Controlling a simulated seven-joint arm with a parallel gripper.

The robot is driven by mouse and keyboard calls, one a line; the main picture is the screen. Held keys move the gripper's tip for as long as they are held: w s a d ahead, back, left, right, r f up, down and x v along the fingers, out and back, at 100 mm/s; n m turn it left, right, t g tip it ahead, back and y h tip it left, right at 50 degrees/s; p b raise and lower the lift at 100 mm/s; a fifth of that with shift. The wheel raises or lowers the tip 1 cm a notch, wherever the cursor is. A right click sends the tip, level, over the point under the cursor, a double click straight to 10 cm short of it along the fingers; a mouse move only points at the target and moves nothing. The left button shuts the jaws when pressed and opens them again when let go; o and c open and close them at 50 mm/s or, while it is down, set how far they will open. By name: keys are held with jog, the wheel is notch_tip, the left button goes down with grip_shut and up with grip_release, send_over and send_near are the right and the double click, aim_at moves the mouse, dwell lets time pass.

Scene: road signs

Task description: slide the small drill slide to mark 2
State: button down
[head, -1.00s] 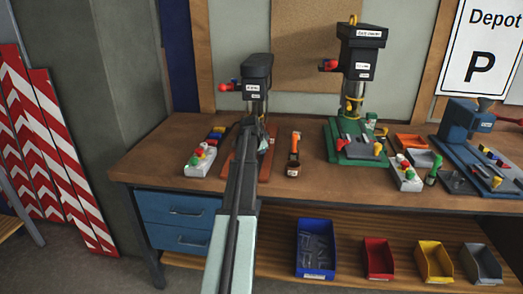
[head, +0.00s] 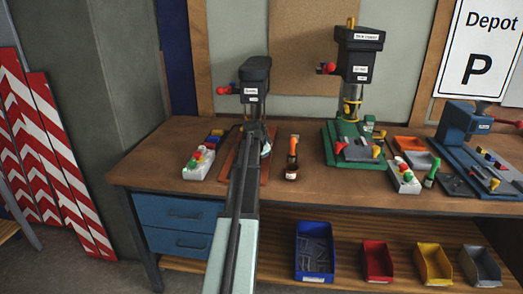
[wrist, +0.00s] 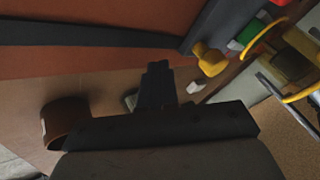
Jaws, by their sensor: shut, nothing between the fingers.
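The small drill (head: 255,80) stands at the left of the bench, with a dark head, a red knob on its left and a red base plate (head: 238,160). My arm reaches up in front of it and hides most of its column and base. My gripper (wrist: 158,72) is shut and empty, low over the reddish plate (wrist: 90,60) in the wrist view. A yellow knob (wrist: 210,60) lies just right of the fingertips, apart from them in the picture. Whether it belongs to the slide I cannot tell. The slide and mark 2 cannot be made out.
The larger green-based drill (head: 358,75) is farther right. A yellow cable (wrist: 295,96) hangs at the right in the wrist view.

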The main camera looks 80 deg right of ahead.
jog(key=v, duration=1)
jog(key=shift+w, duration=0.1)
